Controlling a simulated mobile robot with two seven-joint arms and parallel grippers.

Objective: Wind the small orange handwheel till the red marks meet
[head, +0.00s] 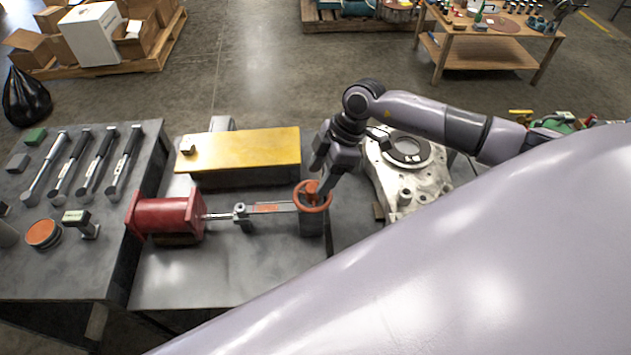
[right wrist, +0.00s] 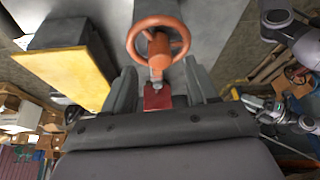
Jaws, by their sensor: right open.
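The small orange handwheel (head: 312,196) stands on a dark cylindrical body at the right end of a rod-and-link assembly on the grey bench. It also shows in the right wrist view (right wrist: 158,40), with its spokes and hub. My right gripper (head: 322,173) is just above and beside the wheel in the head view. In the right wrist view the two fingers (right wrist: 161,88) are spread apart with nothing held between them. The link bar (head: 268,208) carries an orange-red patch. Separate red marks are too small to make out.
A red cylinder (head: 166,215) sits at the rod's left end. A yellow-topped block (head: 240,149) lies behind the link. A metal casting (head: 412,182) stands right of the wheel. A tool table (head: 75,235) adjoins on the left. The bench front is clear.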

